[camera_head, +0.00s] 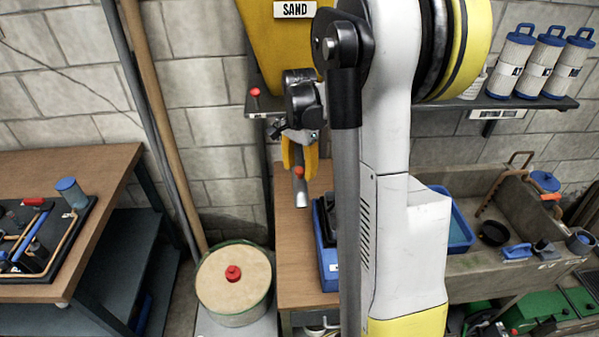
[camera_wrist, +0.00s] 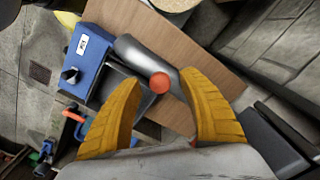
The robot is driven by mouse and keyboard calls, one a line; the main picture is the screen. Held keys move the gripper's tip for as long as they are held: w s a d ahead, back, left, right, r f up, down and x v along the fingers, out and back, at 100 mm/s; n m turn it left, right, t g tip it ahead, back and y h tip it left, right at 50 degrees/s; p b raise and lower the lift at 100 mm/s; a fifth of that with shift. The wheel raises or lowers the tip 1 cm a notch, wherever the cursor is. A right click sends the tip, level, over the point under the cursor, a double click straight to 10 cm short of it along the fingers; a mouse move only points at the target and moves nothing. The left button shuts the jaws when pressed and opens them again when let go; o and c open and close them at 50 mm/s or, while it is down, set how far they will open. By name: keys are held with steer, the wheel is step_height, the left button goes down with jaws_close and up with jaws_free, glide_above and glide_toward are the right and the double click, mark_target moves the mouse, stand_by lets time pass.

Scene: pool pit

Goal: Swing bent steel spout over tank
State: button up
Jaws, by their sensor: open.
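The bent steel spout (camera_head: 301,191) hangs below the yellow SAND hopper, over the wooden bench; its upper part is hidden behind my arm. It carries an orange-red ball knob (camera_head: 299,172). In the wrist view, the grey spout (camera_wrist: 142,56) runs across the bench with the knob (camera_wrist: 159,82) near its middle. My gripper (camera_head: 299,158) has yellow fingers, open on either side of the knob. In the wrist view, the fingers (camera_wrist: 160,80) stand apart with the knob between their tips; contact is not clear. The round green tank (camera_head: 233,317), with a tan top and red centre knob, stands left of the spout.
The yellow hopper (camera_head: 277,55) is above. A wooden bench (camera_head: 293,268) with a blue box (camera_wrist: 88,58) lies below the spout. A concrete sink (camera_head: 510,240) stands right. Long poles (camera_head: 160,120) lean behind the tank. A left table (camera_head: 108,165) holds a pipe board.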

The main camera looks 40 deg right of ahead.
steer(key=shift+f, duration=0.15)
jaws_close()
steer(key=shift+w+a, duration=0.1)
steer(key=shift+a, duration=0.05)
steer(key=shift+w+a+m, duration=0.3)
steer(key=shift+a+m, duration=0.1)
steer(key=w+a+m, duration=0.6)
steer(key=w+m, duration=0.1)
steer(key=w, duration=0.3)
steer(key=shift+a+p, duration=0.15)
steer(key=shift+p, duration=0.3)
steer(key=shift+w, duration=0.1)
